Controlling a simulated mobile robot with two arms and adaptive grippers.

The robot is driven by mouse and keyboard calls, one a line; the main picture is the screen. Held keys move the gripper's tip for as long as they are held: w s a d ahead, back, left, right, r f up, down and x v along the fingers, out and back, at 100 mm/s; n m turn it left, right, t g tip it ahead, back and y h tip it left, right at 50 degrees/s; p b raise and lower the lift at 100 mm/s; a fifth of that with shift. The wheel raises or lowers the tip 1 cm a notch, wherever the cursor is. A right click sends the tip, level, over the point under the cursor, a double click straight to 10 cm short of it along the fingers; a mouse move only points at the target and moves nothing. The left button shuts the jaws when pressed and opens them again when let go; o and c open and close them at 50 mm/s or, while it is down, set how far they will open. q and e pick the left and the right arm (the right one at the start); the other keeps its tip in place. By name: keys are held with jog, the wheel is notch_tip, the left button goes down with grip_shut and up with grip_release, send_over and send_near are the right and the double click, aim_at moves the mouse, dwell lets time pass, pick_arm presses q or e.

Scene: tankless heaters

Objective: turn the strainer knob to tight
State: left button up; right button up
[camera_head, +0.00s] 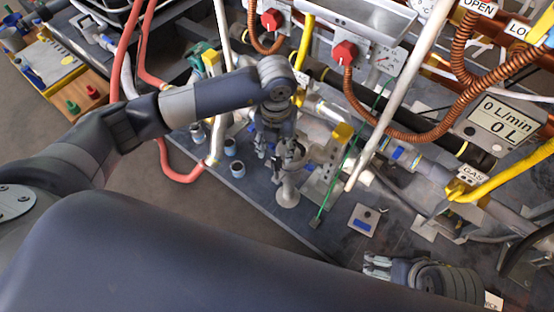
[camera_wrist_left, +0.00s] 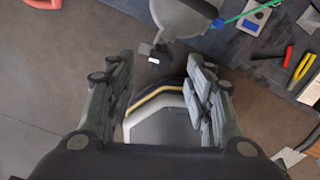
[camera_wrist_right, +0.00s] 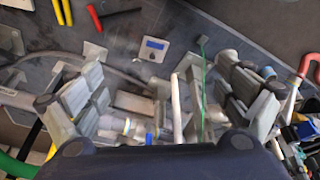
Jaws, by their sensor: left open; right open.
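My left gripper (camera_head: 285,150) points down over the front edge of the dark bench, beside a grey metal fitting on a round foot (camera_head: 288,195). In the left wrist view my left gripper (camera_wrist_left: 152,75) is open with nothing between its fingers. A grey rounded body (camera_wrist_left: 185,17) with a small dark block (camera_wrist_left: 153,52) lies just beyond the fingertips. I cannot tell for sure which part is the strainer knob; the arm and gripper hide part of that area. My right gripper (camera_head: 372,264) is low at the right, open and empty; it also shows in the right wrist view (camera_wrist_right: 158,72).
Two red knobs (camera_head: 344,52) (camera_head: 271,19) sit on panels at the back. Copper coils, a yellow gas pipe (camera_head: 510,173) and a white slanted pipe (camera_head: 396,85) crowd the right. Small cups (camera_head: 237,169) stand at the bench edge. The floor (camera_head: 200,220) in front is clear.

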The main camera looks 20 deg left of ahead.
aim_at(276, 160)
pick_arm(q)
notch_tip(276, 160, down, 6)
jog(key=shift+r+b, duration=0.1)
jog(key=shift+b, duration=0.45)
jog(key=shift+f, duration=0.35)
pick_arm(e)
jog(key=w+a+r+t, duration=0.1)
jog(key=w+a+t, duration=0.1)
jog(key=w, duration=0.5)
jog(key=shift+r+t+y, duration=0.4)
jog(key=shift+t, duration=0.4)
pick_arm(q)
jog(key=c, duration=1.1)
